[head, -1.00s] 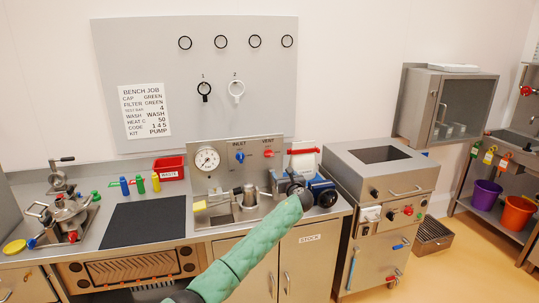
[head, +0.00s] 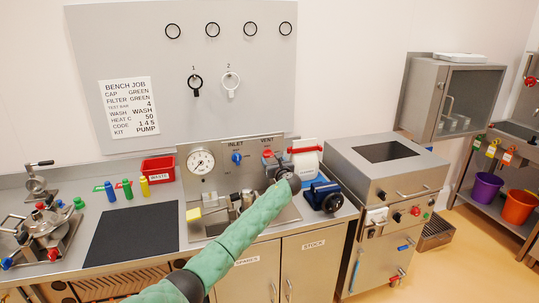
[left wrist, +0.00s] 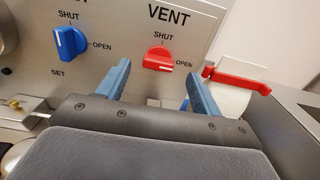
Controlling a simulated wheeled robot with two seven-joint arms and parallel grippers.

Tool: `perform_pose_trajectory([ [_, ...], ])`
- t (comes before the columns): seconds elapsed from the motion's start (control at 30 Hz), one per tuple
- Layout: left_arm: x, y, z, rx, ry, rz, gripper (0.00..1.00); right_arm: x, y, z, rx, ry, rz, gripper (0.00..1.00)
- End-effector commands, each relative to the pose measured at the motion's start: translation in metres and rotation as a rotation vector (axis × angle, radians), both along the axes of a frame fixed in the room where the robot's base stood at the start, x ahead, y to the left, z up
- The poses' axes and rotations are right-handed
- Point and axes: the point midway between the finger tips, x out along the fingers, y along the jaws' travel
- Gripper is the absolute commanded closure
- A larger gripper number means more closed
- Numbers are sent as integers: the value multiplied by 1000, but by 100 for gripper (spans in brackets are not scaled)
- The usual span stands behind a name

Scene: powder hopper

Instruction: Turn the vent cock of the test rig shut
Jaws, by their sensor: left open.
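The red vent cock (left wrist: 158,60) of the test rig sits under the word VENT in the left wrist view, with SHUT marked above it and OPEN to its right. Its handle looks sideways, toward OPEN. In the head view the vent cock (head: 267,154) shows just above my left gripper (head: 271,165). My left gripper (left wrist: 158,68) is open and empty, one finger on each side of the cock in the picture. I cannot tell whether the fingers reach around it. My right gripper is not in view.
The blue inlet cock (left wrist: 70,43) is left of the vent, its handle toward SHUT. A red-handled lever (left wrist: 236,80) stands close to the right finger. A gauge (head: 201,162) is on the panel's left.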

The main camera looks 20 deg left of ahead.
Motion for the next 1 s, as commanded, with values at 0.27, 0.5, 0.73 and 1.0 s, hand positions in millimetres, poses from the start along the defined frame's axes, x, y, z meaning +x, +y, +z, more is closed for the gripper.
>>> perform_pose_trajectory([
  [0.27, 29, 19, 1, 1, 2, 1, 35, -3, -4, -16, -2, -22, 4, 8],
  [0.5, 39, 26, 0, 2, 1, 1, 35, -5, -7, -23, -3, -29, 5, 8],
  [0.73, 39, 27, -1, 2, 1, 1, 35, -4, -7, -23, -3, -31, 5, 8],
  [1.0, 39, 27, -1, 1, 1, 1, 79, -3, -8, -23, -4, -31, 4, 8],
])
